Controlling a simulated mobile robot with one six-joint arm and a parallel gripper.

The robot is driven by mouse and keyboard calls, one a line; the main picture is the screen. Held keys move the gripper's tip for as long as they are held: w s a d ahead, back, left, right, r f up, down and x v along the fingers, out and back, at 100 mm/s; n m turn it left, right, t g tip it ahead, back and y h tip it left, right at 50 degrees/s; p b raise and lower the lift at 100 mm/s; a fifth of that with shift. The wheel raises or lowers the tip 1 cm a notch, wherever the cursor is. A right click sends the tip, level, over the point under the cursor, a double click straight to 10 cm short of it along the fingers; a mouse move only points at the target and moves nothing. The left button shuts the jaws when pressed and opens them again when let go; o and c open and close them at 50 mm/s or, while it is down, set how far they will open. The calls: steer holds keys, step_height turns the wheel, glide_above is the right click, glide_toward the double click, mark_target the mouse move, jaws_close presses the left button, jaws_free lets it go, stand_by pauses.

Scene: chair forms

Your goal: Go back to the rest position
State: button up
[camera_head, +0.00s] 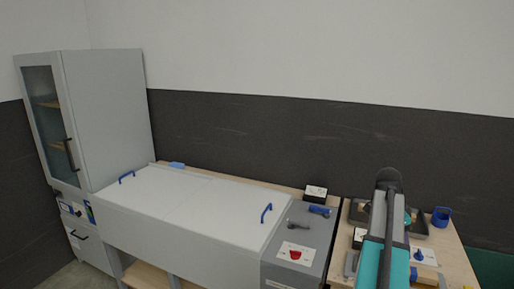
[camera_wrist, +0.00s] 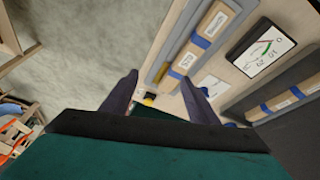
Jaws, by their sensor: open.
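My gripper (camera_wrist: 160,88) shows in the wrist view with its two dark fingers spread apart. It is open, and I see nothing held between them. Past the fingertips are a pale worktop edge and a long grey tray (camera_wrist: 184,50) holding a wooden block with blue bands. In the head view my teal and grey arm rises over the wooden table (camera_head: 449,262) at the right and hides part of it. I cannot make out the fingers in the head view.
A long grey unit with a white lid (camera_head: 190,200) and blue handles fills the middle. A grey cabinet (camera_head: 108,115) stands left. A blue cup (camera_head: 441,217) is on the table.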

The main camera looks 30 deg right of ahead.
steer(key=w+a+f+n+t, duration=0.1)
steer(key=w+a+f+n, duration=0.4)
steer(key=a, duration=0.4)
steer(key=w+a+f+n+y, duration=0.1)
steer(key=w+a+f+n, duration=0.3)
steer(key=w+a+f, duration=0.5)
steer(key=w+a+f+n+t, duration=0.1)
steer(key=w+a+f+n, duration=0.35)
steer(key=a, duration=0.55)
steer(key=a+f+n+y, duration=0.1)
steer(key=a+f+n, duration=0.35)
steer(key=a, duration=0.55)
steer(key=s+a+f+n, duration=0.1)
steer(key=a+f+n, duration=0.3)
steer(key=a, duration=0.7)
steer(key=a+f+n+y, duration=0.1)
steer(key=a+f+n, duration=0.1)
steer(key=a+f, duration=0.6)
steer(key=s+a+f+g+b, duration=0.1)
steer(key=s+f+g+b, duration=0.4)
steer(key=s+f, duration=2)
steer(key=s+b, duration=0.1)
steer(key=b, duration=0.4)
steer(key=shift+a+f+n, duration=0.2)
steer(key=shift+a+n, duration=0.1)
steer(key=shift+a, duration=0.1)
